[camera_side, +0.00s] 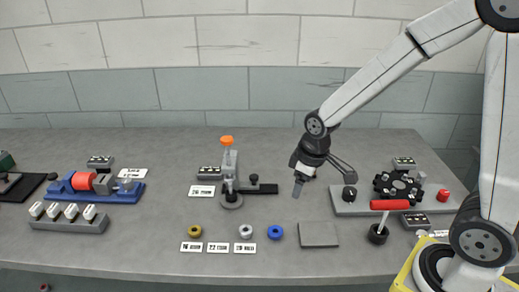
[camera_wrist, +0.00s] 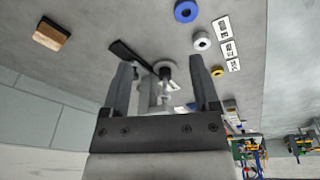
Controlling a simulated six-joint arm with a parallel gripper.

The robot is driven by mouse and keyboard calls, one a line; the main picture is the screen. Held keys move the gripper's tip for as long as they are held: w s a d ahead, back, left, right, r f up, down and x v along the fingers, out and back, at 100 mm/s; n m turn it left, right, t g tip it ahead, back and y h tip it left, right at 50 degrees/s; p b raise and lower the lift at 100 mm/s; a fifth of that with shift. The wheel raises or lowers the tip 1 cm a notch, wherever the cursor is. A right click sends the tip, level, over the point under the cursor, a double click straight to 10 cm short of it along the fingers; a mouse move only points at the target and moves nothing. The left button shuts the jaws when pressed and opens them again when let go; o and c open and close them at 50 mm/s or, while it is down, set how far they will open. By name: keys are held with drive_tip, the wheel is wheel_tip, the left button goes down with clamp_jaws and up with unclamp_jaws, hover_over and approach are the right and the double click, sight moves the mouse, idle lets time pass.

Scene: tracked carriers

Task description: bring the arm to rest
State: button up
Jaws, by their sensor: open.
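My gripper (camera_side: 302,187) hangs in mid-air at the end of my arm, above the grey bench (camera_side: 150,250), right of the orange-knobbed post fixture (camera_side: 229,170). In the wrist view its two fingers (camera_wrist: 162,62) stand wide apart. Nothing is held between them. The post fixture shows beyond the gap in the wrist view, partly hidden by the fingers, with its dark bar (camera_wrist: 130,54) reaching left. My gripper touches nothing that I can see.
Gold (camera_side: 195,231), white (camera_side: 245,231) and blue (camera_side: 276,232) rings lie near the front edge. Right are a grey plate (camera_side: 318,236), a red-handled lever (camera_side: 388,205) and a black rotary fixture (camera_side: 398,187). A blue fixture (camera_side: 125,193) stands left. A brown-topped block (camera_wrist: 53,32) shows in the wrist view.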

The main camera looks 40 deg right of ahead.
drive_tip(key=s+m, duration=0.3)
drive_tip(key=s, duration=0.4)
drive_tip(key=shift+a+f+m, duration=0.25)
drive_tip(key=shift+f+m, duration=0.15)
